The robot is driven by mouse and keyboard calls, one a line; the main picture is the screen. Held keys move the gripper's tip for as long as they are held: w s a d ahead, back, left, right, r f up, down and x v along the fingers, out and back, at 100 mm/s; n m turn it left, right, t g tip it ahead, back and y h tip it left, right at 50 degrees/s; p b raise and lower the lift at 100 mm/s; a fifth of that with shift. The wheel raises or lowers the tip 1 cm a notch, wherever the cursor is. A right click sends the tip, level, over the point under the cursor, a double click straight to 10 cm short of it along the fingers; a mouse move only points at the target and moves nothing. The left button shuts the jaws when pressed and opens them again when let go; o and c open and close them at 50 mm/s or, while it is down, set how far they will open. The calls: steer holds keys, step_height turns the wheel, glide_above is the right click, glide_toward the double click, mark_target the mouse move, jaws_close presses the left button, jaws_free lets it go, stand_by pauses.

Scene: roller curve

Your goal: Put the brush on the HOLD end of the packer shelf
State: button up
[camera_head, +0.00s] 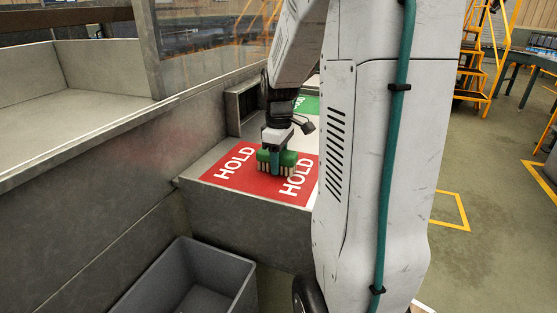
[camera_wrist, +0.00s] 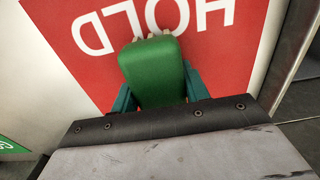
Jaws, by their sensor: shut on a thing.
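The brush has a green back and pale bristle tufts pointing down. In the head view the brush (camera_head: 287,158) is over the red HOLD panel (camera_head: 235,185) of the grey packer shelf (camera_head: 240,216). My gripper (camera_head: 276,150) is above it with the jaws shut on the brush. In the wrist view the green brush back (camera_wrist: 152,72) sits between my two teal fingers, with bristles showing at its far edge. The red HOLD panel (camera_wrist: 235,50) lies beneath it. I cannot tell whether the bristles touch the panel.
A green panel (camera_head: 307,104) lies on the shelf beyond the red one, partly hidden by my arm. A grey bin (camera_head: 190,278) stands on the floor in front of the shelf. A metal wall with a clear screen (camera_head: 210,40) runs along the left.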

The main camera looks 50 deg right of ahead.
steer(key=shift+f, duration=0.1)
steer(key=o, duration=1)
steer(key=shift+c, duration=0.2)
step_height(320, 180, up, 12)
steer(key=shift+f, duration=0.1)
steer(key=s+a+m, duration=0.1)
steer(key=s+a, duration=0.2)
steer(key=a, duration=0.6)
steer(key=s+a+m, duration=0.1)
steer(key=s+a, duration=0.3)
steer(key=a, duration=0.4)
steer(key=s+a+f+m+t, duration=0.1)
steer(key=s+a+f, duration=0.2)
steer(key=s+a, duration=0.5)
steer(key=shift+s+a+f+m, duration=0.2)
steer(key=shift+s+a+m, duration=0.05)
steer(key=shift+s+m, duration=0.15)
